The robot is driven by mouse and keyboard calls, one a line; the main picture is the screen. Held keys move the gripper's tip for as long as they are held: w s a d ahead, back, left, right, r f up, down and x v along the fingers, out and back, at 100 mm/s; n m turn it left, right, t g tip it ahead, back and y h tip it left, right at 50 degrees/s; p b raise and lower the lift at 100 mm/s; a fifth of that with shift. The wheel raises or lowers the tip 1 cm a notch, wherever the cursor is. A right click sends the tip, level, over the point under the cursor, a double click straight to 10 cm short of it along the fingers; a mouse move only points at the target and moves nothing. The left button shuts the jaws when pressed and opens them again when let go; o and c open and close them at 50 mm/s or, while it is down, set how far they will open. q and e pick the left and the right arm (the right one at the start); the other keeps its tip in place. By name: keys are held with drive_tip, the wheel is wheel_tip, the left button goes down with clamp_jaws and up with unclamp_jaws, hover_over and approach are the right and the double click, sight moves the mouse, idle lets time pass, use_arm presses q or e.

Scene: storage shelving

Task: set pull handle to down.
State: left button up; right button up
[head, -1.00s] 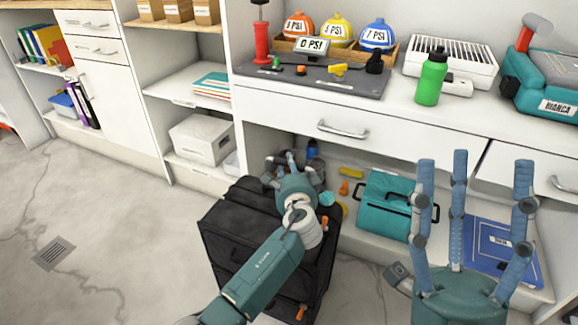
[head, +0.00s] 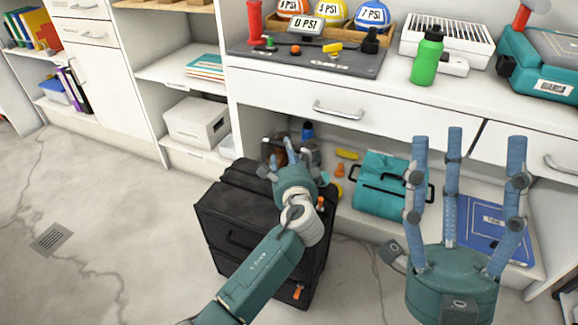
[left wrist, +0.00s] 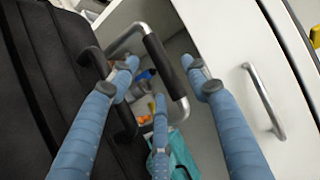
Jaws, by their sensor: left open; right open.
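A black suitcase (head: 225,215) stands on the floor in front of the shelving. Its pull handle (left wrist: 166,65), a grey metal loop with a black grip, is raised in the left wrist view. In the head view my left gripper (head: 287,150) is above the suitcase top and largely hides the handle. Its blue fingers (left wrist: 160,78) are spread open around the black grip, one on each side and one below; I cannot tell whether they touch it. My right gripper (head: 460,140) is open and empty, with fingers pointing up, in front of the counter.
The white counter's drawer (head: 300,100) with a metal handle is behind the left gripper. A teal bag (head: 378,188) and a blue binder (head: 490,228) lie on the low shelf. A green bottle (head: 427,57) stands on the counter. The floor at left is free.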

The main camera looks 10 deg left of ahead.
use_arm(q)
drive_tip(key=v, duration=0.7)
drive_tip(key=shift+s, duration=0.15)
